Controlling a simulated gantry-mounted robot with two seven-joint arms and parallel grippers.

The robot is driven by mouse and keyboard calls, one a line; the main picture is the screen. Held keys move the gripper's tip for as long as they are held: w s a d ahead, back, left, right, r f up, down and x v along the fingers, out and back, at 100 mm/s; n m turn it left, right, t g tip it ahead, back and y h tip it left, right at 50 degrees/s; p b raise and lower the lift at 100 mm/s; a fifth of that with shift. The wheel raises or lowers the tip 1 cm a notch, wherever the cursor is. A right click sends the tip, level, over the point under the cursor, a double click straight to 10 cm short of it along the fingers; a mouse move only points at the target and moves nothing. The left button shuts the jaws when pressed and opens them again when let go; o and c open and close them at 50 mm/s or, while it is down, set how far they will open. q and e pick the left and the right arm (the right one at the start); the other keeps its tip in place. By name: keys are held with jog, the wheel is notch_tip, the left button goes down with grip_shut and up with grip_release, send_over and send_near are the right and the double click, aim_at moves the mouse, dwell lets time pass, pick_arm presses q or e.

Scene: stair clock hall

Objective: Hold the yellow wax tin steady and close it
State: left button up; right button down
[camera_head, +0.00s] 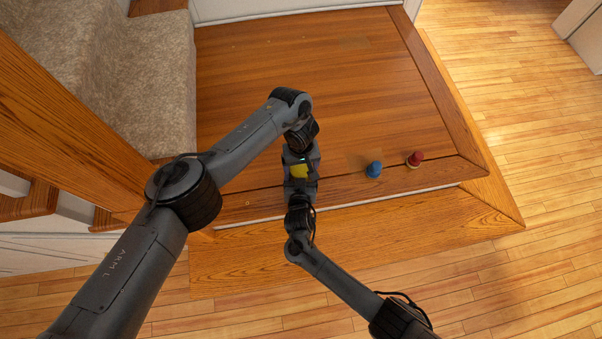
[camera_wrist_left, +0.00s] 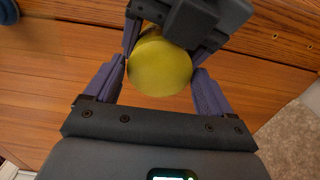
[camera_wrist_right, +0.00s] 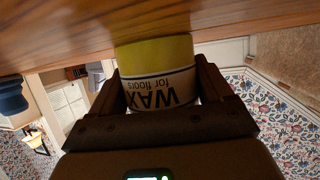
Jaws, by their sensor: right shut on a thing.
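The yellow wax tin (camera_head: 299,171) stands on the wooden landing near its front edge, between my two grippers. In the right wrist view its side (camera_wrist_right: 158,85) shows a white label reading "WAX for floors", upside down in the picture. My right gripper (camera_wrist_right: 160,95) is shut on the tin's sides. In the left wrist view the round yellow top (camera_wrist_left: 160,68) faces the camera. My left gripper (camera_wrist_left: 162,72) is over it, open, with one finger on each side of the top. I cannot tell whether the fingers touch it or how firmly the lid sits.
A blue object (camera_head: 374,169) and a red object (camera_head: 415,159) stand to the right on the landing, near its front edge. A step (camera_head: 350,237) drops off in front. Carpeted stairs (camera_head: 135,75) and a wooden rail (camera_head: 62,125) are at left. The landing behind is clear.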

pick_arm(q)
jog(key=c, duration=0.7)
jog(key=shift+o, duration=0.2)
jog(key=m, duration=0.9)
jog(key=shift+m, duration=0.3)
jog(key=o, duration=1)
jog(key=shift+o, duration=0.2)
jog(key=shift+r, duration=2.25)
